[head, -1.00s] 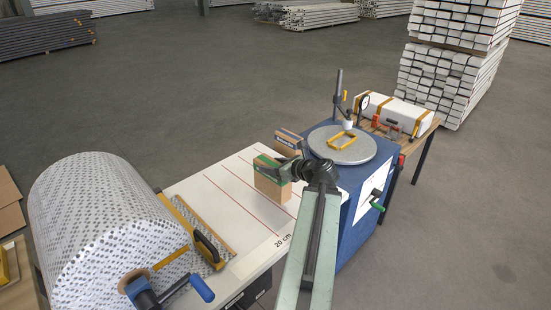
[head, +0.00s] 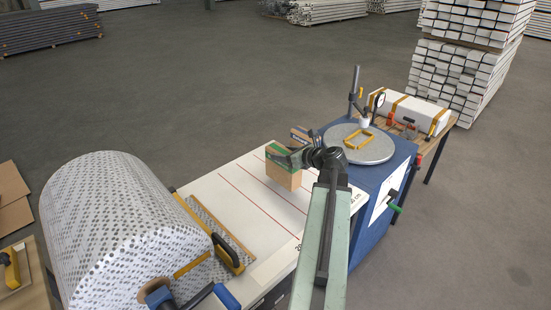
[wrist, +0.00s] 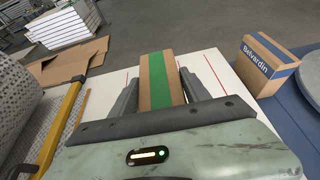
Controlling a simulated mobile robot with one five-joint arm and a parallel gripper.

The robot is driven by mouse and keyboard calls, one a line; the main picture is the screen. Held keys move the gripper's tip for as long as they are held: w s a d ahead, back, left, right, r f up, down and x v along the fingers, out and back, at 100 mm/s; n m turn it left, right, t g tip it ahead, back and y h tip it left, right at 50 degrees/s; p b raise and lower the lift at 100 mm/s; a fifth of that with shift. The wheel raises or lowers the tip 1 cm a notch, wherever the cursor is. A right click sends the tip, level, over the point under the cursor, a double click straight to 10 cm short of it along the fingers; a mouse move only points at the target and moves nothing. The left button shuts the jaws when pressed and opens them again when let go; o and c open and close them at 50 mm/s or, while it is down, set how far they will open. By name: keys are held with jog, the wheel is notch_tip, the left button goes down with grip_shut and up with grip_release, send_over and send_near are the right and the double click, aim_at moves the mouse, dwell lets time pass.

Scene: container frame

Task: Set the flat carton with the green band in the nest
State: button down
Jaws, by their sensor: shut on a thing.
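My gripper (head: 287,157) is shut on the brown carton with the green band (head: 284,178), over the white table. In the wrist view the fingers (wrist: 160,95) are on either side of the carton (wrist: 154,78), and its green band runs along the middle of the face. I cannot tell whether its bottom touches the table.
A post with a dial gauge (head: 355,92) rises behind the yellow frame. A large wrapped roll (head: 120,225) is at left.

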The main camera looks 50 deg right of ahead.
jog(key=shift+w, duration=0.45)
jog(key=f+b, duration=0.3)
jog(key=shift+w+d+f, duration=0.3)
jog(key=shift+d, duration=0.05)
jog(key=shift+s+a+f+b, duration=0.1)
jog(key=shift+s+f+b, duration=0.1)
jog(key=shift+b, duration=0.35)
jog(key=shift+w+a+r, duration=0.15)
jog(key=shift+w+a, duration=0.1)
jog(key=shift+w, duration=0.15)
jog(key=c, duration=0.5)
grip_release()
